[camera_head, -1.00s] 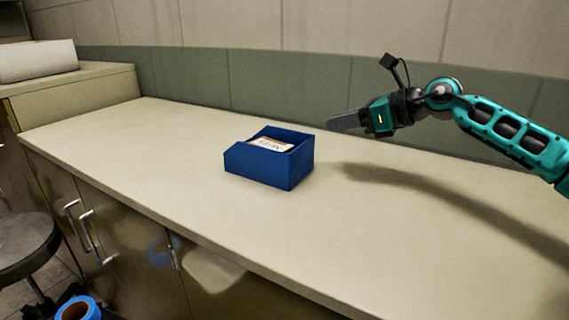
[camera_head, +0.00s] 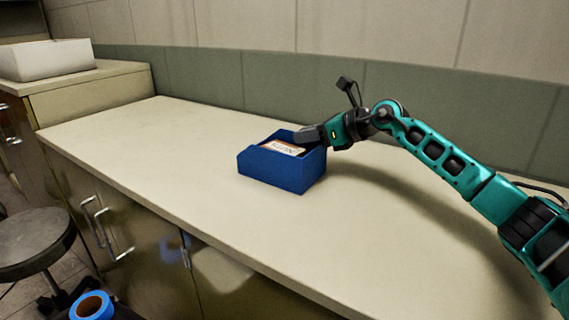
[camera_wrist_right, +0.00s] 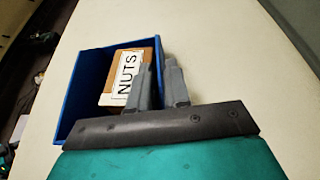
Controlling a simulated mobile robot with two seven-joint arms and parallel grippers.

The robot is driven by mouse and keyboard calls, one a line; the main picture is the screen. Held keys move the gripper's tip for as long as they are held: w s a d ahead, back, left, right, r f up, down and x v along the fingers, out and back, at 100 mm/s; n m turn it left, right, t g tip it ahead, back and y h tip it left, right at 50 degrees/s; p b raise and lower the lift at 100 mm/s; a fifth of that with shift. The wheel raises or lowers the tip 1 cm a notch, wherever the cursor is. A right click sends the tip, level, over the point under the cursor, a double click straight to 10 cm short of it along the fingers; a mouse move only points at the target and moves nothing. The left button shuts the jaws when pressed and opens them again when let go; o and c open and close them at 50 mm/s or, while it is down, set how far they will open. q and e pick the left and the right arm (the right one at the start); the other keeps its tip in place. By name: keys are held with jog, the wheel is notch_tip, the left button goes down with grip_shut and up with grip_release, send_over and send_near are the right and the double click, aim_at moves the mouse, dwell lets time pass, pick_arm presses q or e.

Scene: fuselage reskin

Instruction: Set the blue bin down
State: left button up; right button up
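The blue bin (camera_head: 272,172) stands upright on the pale countertop (camera_head: 150,135). It also shows in the right wrist view (camera_wrist_right: 85,90). Inside it lies a brown box labelled NUTS (camera_head: 282,147), which also shows in the right wrist view (camera_wrist_right: 120,80). My right gripper (camera_head: 308,135) is at the bin's right rim. In the right wrist view its fingers (camera_wrist_right: 160,75) are apart, one inside the bin and one outside, with the right wall between them. I see a gap and no clear grip on the wall. My left gripper is not in view.
A white box (camera_head: 45,60) sits on a raised cabinet at the far left. A green-grey backsplash (camera_head: 300,85) runs behind the counter. A stool (camera_head: 35,240) and a blue tape roll (camera_head: 92,306) are below at the left. The counter left of the bin is clear.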

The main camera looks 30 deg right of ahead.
jog(key=shift+w+a, duration=0.15)
jog(key=shift+w, duration=0.1)
jog(key=shift+c, duration=0.4)
grip_shut()
dwell(0.7)
jog(key=shift+r, duration=0.1)
